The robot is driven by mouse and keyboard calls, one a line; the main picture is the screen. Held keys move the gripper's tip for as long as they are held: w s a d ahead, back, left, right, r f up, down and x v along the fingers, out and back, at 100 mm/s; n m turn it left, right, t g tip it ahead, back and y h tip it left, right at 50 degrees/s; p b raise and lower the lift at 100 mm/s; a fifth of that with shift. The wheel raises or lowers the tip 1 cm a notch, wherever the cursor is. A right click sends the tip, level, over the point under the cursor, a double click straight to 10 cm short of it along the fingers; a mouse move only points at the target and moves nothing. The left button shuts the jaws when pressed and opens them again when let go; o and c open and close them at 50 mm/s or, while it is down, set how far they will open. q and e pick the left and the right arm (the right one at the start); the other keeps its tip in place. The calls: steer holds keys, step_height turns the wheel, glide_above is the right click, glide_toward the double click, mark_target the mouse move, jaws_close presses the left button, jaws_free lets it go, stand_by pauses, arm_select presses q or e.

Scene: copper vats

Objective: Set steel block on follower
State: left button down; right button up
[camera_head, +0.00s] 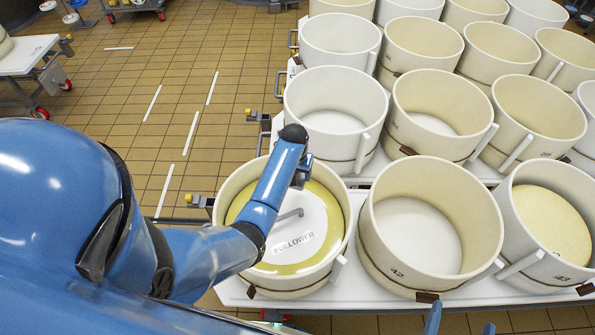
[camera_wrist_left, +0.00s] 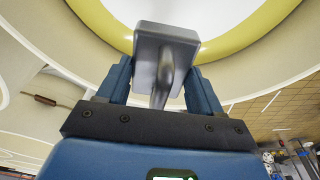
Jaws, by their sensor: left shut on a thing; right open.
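The steel block (camera_wrist_left: 165,45) is a grey slab with rounded edges and a bar handle. My left gripper (camera_wrist_left: 162,78) is shut on it, with a finger on each side, in the left wrist view. I cannot tell whether block and follower touch. My right gripper (camera_head: 463,316) is open at the bottom edge; only its blue fingertips show.
The follower's mould (camera_head: 222,208) stands at the near left of a white table (camera_head: 235,292) crowded with cream moulds. An empty mould (camera_head: 430,225) is close on its right. Clear tiled floor (camera_head: 150,100) lies to the left, with a wheeled cart at the far left.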

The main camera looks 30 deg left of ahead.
arm_select(q)
steer(key=shift+w+f+b, duration=0.1)
steer(key=shift+f+b, duration=2.9)
steer(key=shift+f, duration=1.35)
steer(key=shift+f+b, duration=0.6)
steer(key=shift+f, duration=0.25)
